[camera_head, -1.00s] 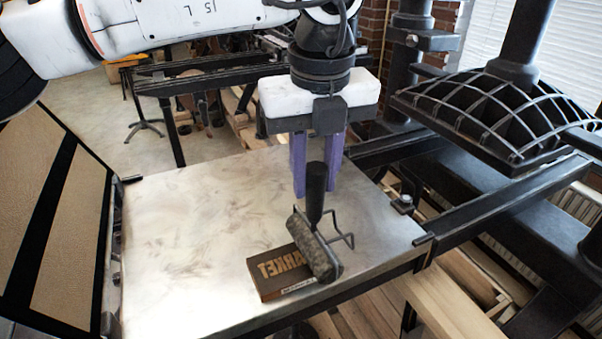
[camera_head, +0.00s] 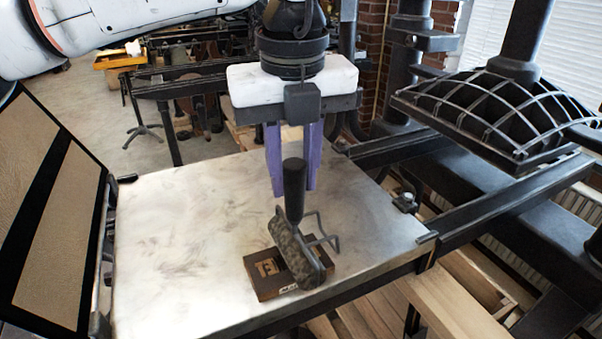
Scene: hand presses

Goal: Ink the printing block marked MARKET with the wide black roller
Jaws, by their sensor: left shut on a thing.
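My left gripper (camera_head: 294,188) is shut on the dark handle (camera_head: 293,202) of the wide black roller, which it holds roughly upright, handle up. The roller's mottled dark drum (camera_head: 290,250) lies across the printing block, seemingly touching its top. The brown block (camera_head: 266,288) rests near the front edge of the metal bed. A pale patch of lettering shows left of the drum; the drum hides much of the rest, and the full word cannot be read. My right gripper is out of view.
The flat metal bed (camera_head: 175,240) is clear left of the block. A black press with a ribbed platen (camera_head: 490,110) stands at the right beside dark rails. A tan-panelled hinged frame (camera_head: 55,215) stands at the left edge.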

